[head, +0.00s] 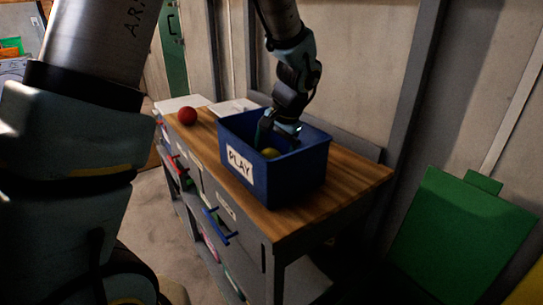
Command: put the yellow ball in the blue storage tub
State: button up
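The blue storage tub (291,181), labelled PLAY, stands on the wooden bench top. The yellow ball (270,153) shows inside the tub, just above the front rim, and its lower part is hidden by the front wall. My gripper (276,136) reaches down into the tub opening from above. Its fingers are spread apart and look open, with the ball just below them. Whether a finger touches the ball I cannot tell.
A red ball (187,116) lies on the bench's far left end. The wooden bench top (345,178) is bare right of the tub. Grey drawers and shelves are below. A green panel (463,240) leans at the right. Walls stand close behind the bench.

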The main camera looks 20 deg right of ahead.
jog(key=v, duration=1.2)
jog(key=shift+r+b, duration=0.15)
jog(key=shift+b, duration=0.3)
